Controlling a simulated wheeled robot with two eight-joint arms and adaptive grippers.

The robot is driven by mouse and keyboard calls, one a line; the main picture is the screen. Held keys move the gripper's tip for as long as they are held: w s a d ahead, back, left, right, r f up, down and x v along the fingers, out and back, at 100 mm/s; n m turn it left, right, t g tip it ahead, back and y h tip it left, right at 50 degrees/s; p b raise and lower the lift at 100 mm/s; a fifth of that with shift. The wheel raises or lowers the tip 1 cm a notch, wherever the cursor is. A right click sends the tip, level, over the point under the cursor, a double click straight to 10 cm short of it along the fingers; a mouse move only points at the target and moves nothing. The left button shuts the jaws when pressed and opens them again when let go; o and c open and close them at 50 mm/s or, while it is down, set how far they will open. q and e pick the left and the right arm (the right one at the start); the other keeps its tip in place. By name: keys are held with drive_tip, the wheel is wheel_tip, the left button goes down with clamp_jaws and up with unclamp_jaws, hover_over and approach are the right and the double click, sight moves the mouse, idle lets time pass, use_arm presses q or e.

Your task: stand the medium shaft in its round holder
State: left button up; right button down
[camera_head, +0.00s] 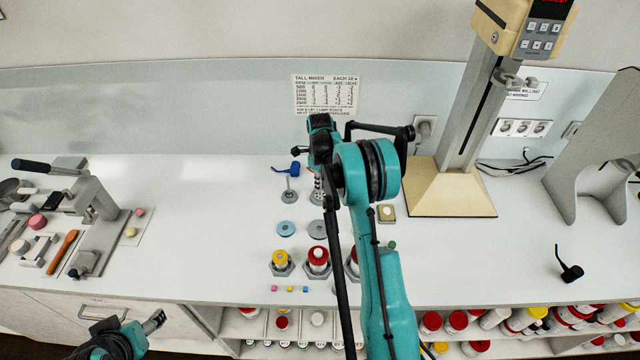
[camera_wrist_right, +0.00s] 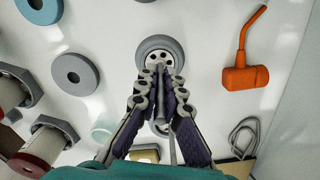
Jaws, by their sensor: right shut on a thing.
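My right gripper (camera_head: 318,185) points down at the bench in the head view. In the right wrist view its fingers (camera_wrist_right: 159,92) are shut on a slim grey rod, the medium shaft (camera_wrist_right: 160,112), seen nearly end-on. Just beyond the fingertips is a grey round holder (camera_wrist_right: 143,50) with a ring of holes showing at its centre. The shaft's lower end is over this centre; I cannot tell whether it is seated. The holder also shows under the gripper in the head view (camera_head: 317,199). My left gripper (camera_head: 153,322) is low at the left, away from the bench items; its jaws are unclear.
A blue-topped tool (camera_head: 290,170) stands in another round holder to the left. A blue disc (camera_head: 286,228) and a grey disc (camera_head: 317,229) lie in front, then several capped jars. An orange piece (camera_wrist_right: 240,75) is beside the holder. A mixer stand (camera_head: 450,190) rises at the right.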

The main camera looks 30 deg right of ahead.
drive_tip(key=shift+f+b, duration=0.3)
drive_tip(key=shift+f, duration=0.1)
drive_tip(key=c, duration=1)
unclamp_jaws()
drive_tip(key=shift+r, duration=0.15)
drive_tip(key=shift+r+p, duration=1.7)
drive_tip(key=shift+r, duration=1.7)
